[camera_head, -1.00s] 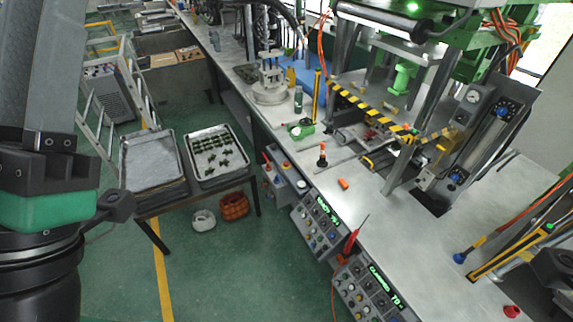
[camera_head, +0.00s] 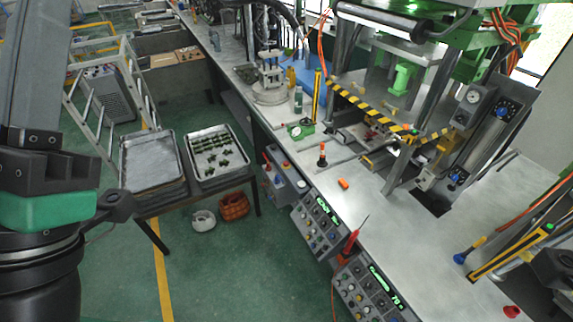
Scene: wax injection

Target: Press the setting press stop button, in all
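The press (camera_head: 400,75) stands on the bench at the upper right, with green parts and a black-and-yellow striped bar. Two grey control panels with lit green displays hang on the bench's front edge: an upper panel (camera_head: 318,226) and a lower panel (camera_head: 372,292). Both carry several small knobs and buttons. Which one is the setting press stop button is too small to tell. A grey box (camera_head: 284,187) with a red and a blue button sits further along the edge. My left arm fills the left side; its fingertips are not visible.
A red-handled pointed tool (camera_head: 352,241) stands between the panels. An orange block (camera_head: 343,184) and a dial gauge (camera_head: 298,130) lie on the bench (camera_head: 420,260). Two metal trays (camera_head: 152,162) rest on a low stand at the left. The floor before the panels is clear.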

